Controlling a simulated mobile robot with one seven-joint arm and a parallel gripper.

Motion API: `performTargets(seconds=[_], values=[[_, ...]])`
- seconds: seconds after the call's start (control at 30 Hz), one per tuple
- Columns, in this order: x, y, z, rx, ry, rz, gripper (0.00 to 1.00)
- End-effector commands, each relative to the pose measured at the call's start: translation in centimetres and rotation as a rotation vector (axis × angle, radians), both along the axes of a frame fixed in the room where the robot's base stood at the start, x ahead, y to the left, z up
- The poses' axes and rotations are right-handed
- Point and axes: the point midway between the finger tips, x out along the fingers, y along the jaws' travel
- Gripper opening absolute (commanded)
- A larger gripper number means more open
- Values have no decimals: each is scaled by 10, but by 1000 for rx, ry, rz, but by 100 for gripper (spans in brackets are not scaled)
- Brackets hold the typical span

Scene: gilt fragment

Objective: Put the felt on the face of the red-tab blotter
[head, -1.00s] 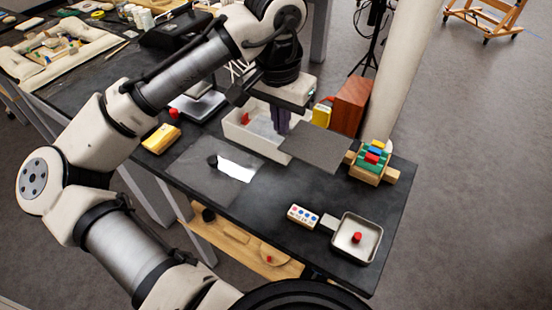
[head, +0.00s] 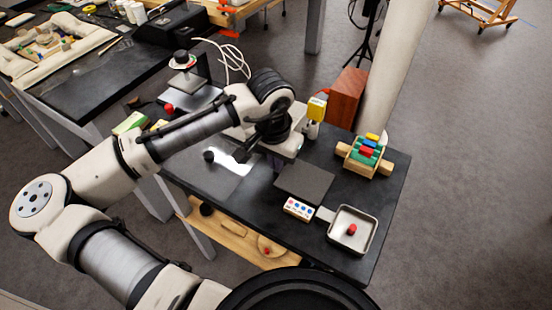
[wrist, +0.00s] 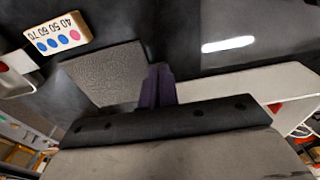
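The felt appears to be the dark grey, textured square sheet (head: 304,184), low over the right part of the black table; it also shows in the wrist view (wrist: 108,75). My gripper (wrist: 157,88) has its purple fingers close together at the sheet's near edge and appears shut on it. I cannot tell whether the sheet touches the table.
A card with coloured dots (head: 298,209) lies just in front of the sheet, beside the metal tray. The wooden rack holds coloured blocks. A yellow-capped item (head: 316,107) and a reddish-brown box (head: 347,95) stand behind. A grey mat (head: 212,180) lies to the left.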

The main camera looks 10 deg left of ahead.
Motion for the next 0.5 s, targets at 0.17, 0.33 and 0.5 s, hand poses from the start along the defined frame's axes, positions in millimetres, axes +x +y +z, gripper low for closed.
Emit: performTargets(seconds=[0.17,0.33,0.5], values=[[0,0,-2,-1,0,0,0],[0,0,-3,0,0,0,14],[0,0,-3,0,0,0,24]])
